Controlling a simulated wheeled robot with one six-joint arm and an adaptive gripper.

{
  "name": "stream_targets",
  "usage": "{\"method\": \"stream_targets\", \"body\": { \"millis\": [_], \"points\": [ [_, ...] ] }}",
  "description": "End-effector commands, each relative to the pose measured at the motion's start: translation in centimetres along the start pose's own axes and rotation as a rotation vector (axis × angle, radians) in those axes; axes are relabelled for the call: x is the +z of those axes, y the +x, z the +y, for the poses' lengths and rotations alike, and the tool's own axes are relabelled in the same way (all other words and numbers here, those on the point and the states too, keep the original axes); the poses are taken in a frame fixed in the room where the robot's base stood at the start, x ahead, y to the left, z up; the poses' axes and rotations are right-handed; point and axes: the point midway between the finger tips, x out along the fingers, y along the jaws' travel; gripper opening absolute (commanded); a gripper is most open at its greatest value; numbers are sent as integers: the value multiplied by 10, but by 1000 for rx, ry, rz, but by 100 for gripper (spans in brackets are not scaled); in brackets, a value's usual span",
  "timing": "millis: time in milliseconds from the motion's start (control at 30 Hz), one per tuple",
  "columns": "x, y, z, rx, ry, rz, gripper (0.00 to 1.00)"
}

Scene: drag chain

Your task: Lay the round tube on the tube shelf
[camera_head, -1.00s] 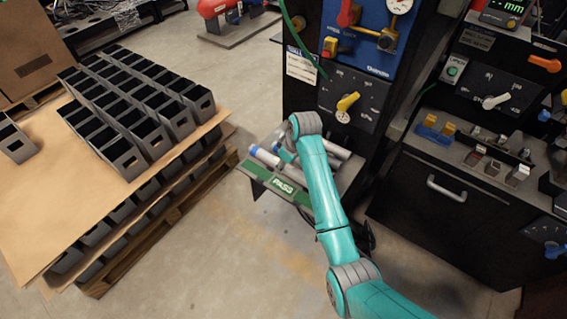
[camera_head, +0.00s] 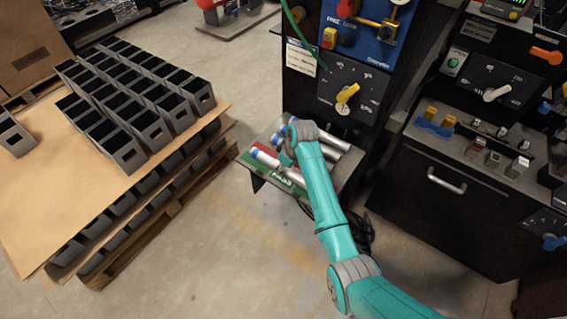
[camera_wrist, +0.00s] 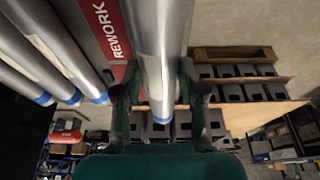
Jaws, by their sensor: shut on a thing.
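My gripper (camera_head: 288,158) is shut around a grey round tube with a blue end. The tube shelf (camera_head: 345,172) is the low ledge at the foot of the black cabinet, with a red strip reading REWORK (camera_wrist: 114,38) and a green PASS strip (camera_head: 284,178). In the head view the held tube (camera_head: 267,160) is over the shelf's front left part. I cannot tell whether it touches the shelf. My arm hides part of the shelf.
Several similar tubes (camera_wrist: 65,40) with blue ends lie side by side on the shelf, beside the held one. The black cabinet's panel with a yellow knob (camera_head: 347,93) rises behind. A pallet of dark square tubes (camera_head: 150,130) stands left, with clear floor between.

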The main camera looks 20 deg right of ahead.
Motion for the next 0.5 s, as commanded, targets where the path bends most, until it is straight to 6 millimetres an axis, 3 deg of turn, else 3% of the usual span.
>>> {"method": "stream_targets", "body": {
  "millis": [500],
  "points": [
    [9, 29, 0, 0, 0, 1, 0]
  ]
}}
